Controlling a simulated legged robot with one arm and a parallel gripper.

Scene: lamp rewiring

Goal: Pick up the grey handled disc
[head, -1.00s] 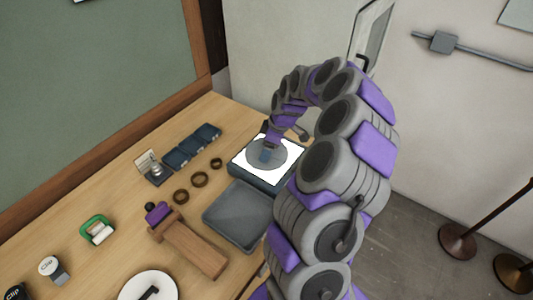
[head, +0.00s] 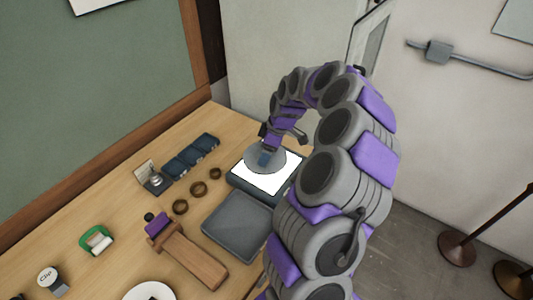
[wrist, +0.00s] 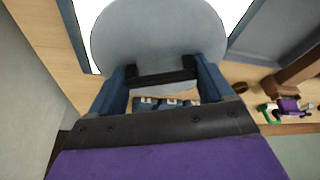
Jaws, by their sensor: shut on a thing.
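The grey handled disc (head: 259,160) is in my gripper, over the back left part of a box with a bright white top (head: 277,182). My gripper (head: 267,155) comes down on the disc from above and is shut on its dark handle. In the wrist view the disc (wrist: 158,38) fills the top middle, with the gripper's blue fingers (wrist: 160,76) on either side of the dark handle. I cannot tell exactly how far the disc is above the white top.
A grey tray (head: 238,226) is in front of the white-topped box. Dark rings (head: 198,188), a row of dark blue boxes (head: 190,157), a wooden block with a purple part (head: 190,252) and a green item (head: 97,240) lie to the left. A wall stands behind.

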